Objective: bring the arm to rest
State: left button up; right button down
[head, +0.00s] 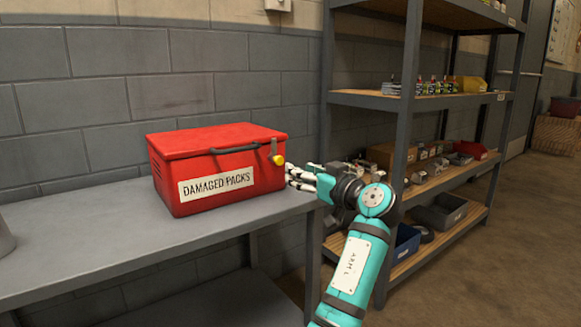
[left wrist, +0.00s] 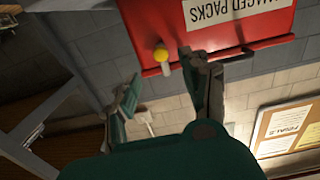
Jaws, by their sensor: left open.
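My left gripper (head: 304,178) is at the right end of a red box (head: 215,165) labelled "DAMAGED PACKS". The box stands on a grey bench with its lid down. A latch with a yellow knob (head: 278,159) is on the box's right side, just above and left of my fingertips. In the left wrist view, turned upside down, my gripper (left wrist: 165,75) is open with nothing between its fingers, and the yellow knob (left wrist: 161,55) shows between the fingertips. I cannot tell whether a finger touches the box. My right gripper is not in view.
The grey bench (head: 70,240) is clear left of the box, except for a grey object at the left edge. A metal shelf rack (head: 410,100) with small parts and bins stands behind and right of my arm. The block wall is behind the bench. Open floor lies at right.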

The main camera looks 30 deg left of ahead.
pick_arm(q)
jog(key=shift+v, duration=1.05)
